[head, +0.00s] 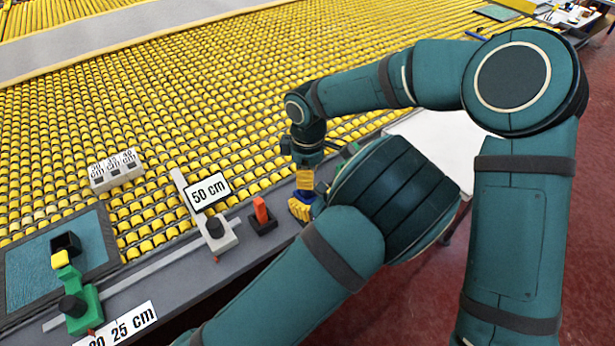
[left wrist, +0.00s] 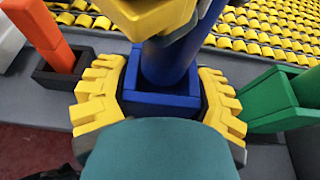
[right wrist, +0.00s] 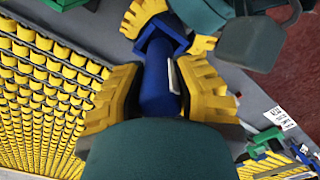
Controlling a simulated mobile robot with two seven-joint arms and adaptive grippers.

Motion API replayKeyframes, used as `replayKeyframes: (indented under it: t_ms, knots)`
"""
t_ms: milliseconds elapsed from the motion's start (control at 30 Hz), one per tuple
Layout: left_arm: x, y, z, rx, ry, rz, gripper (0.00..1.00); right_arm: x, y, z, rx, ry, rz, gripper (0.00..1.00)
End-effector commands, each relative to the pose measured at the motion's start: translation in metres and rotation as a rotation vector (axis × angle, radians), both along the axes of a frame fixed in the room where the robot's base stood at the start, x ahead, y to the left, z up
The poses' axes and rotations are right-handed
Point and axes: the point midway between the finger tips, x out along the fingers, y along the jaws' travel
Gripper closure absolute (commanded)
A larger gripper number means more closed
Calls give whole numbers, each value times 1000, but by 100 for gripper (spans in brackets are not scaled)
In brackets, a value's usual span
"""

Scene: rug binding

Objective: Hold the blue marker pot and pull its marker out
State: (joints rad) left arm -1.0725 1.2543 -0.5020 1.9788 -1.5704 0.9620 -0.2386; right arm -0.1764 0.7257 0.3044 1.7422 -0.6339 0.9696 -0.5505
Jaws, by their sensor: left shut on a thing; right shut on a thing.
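The blue marker pot (left wrist: 165,104) is a square blue block with an opening on top. My left gripper (left wrist: 160,108) is shut on it, one yellow finger on each side; it also shows in the head view (head: 300,209). The blue marker (right wrist: 158,82) is a thick blue cylinder. My right gripper (right wrist: 155,97) is shut on it above the pot; it also shows in the head view (head: 306,180). The marker's lower end meets the pot's opening; how deep it sits I cannot tell. The left arm hides part of the pot in the head view.
An orange marker (head: 260,210) stands in a dark pot (head: 262,226) left of my grippers. A green pot (left wrist: 285,101) is on the other side, close to my left fingers. A "50 cm" sign (head: 208,191) and a ruler slide lie further left. Yellow rug rows fill the back.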

Motion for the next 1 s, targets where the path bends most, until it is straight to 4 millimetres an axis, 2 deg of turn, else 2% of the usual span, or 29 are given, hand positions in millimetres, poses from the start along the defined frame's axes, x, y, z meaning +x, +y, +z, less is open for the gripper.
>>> replayKeyframes:
  t_ms: [1000]
  knots:
    - [0, 0, 0, 0, 1, 1, 85, 1, 0, 47, 1, -1, -1, 100]
